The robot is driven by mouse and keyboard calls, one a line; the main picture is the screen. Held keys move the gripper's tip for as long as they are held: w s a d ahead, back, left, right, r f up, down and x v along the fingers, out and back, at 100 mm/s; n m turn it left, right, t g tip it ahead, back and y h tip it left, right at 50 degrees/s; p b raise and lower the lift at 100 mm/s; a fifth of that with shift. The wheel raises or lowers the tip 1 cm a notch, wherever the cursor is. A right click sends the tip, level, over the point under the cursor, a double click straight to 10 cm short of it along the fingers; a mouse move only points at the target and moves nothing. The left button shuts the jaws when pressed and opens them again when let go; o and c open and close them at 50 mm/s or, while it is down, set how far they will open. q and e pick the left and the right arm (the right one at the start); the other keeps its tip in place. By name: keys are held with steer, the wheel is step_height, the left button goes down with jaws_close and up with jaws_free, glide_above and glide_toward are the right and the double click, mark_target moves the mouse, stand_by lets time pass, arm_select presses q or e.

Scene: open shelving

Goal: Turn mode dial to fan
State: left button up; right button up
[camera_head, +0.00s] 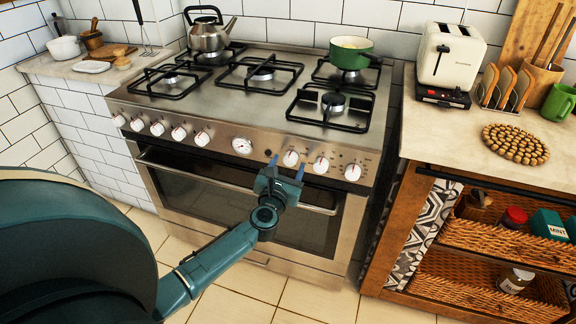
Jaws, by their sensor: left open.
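A steel stove (215,178) stands against the tiled wall with a row of knobs along its front panel. A round gauge-like dial (242,146) sits mid-panel, with several white knobs to its left. To its right are a knob (291,158), another knob (321,165) and a rightmost knob (352,172). I cannot read which one is the mode dial. My left gripper (286,168) is open and empty, with its fingers pointing at the panel around the first knob right of the gauge. I cannot tell whether it touches the knob. My right gripper is out of view.
A kettle (208,32) and a green pot (351,52) stand on the burners. The oven door handle (233,182) runs just below the panel. To the right, a counter (440,135) holds a toaster (450,55) and a beaded mat (515,144) above wicker baskets.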

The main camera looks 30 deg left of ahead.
arm_select(q)
steer(key=shift+w+a, duration=0.15)
steer(key=shift+w, duration=0.35)
steer(key=c, duration=1)
